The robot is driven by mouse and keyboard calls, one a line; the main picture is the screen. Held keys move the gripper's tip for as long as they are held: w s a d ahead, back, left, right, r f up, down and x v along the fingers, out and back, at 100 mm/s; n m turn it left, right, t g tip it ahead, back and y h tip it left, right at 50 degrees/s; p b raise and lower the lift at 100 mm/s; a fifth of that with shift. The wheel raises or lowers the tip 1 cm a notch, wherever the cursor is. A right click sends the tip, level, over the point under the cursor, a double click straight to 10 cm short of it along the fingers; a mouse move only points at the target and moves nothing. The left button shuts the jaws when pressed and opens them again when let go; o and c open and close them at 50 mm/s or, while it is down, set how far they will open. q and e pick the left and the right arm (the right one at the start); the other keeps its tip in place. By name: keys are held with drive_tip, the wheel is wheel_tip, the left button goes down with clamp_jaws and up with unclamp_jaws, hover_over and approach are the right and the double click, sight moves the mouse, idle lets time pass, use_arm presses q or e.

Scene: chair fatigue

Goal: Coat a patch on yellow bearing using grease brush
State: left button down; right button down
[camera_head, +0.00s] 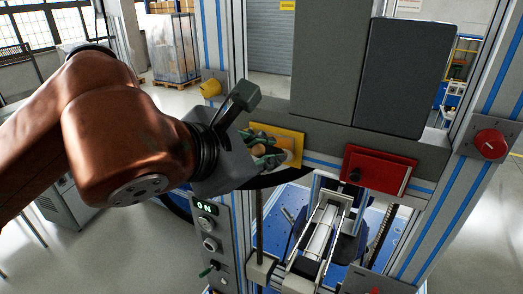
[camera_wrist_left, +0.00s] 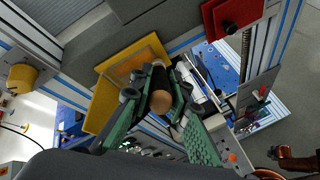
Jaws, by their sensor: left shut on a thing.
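The yellow bearing (camera_head: 291,139) is a square yellow block on the grey crossbeam, left of the red block. It also shows behind my fingers in the left wrist view (camera_wrist_left: 102,105). My left gripper (camera_head: 268,149) is in front of it, with green fingers shut on the grease brush. My right gripper is not in view.
A red block (camera_head: 378,170) sits to the right on the crossbeam. A yellow knob (camera_head: 210,88) and a red knob (camera_head: 490,144) are on the side posts. A control panel (camera_head: 211,245) reading ON stands below my gripper. Metal linkage (camera_head: 320,232) fills the frame's lower middle.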

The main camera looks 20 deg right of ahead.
use_arm(q)
drive_tip(key=w+a, duration=0.5)
drive_tip(key=w, duration=0.1)
drive_tip(key=shift+w+p, duration=0.25)
drive_tip(key=shift+p, duration=0.1)
idle(0.5)
drive_tip(key=shift+a, duration=0.1)
drive_tip(key=shift+s+a+b, duration=0.55)
drive_tip(key=shift+s+a, duration=0.4)
drive_tip(key=shift+a, duration=0.25)
drive_tip(key=shift+s+a+b, duration=0.5)
drive_tip(key=shift+s+a, duration=0.4)
drive_tip(key=shift+a, duration=0.25)
drive_tip(key=shift+s+a+b, duration=0.35)
drive_tip(key=shift+s+a, duration=0.6)
drive_tip(key=shift+a, duration=0.25)
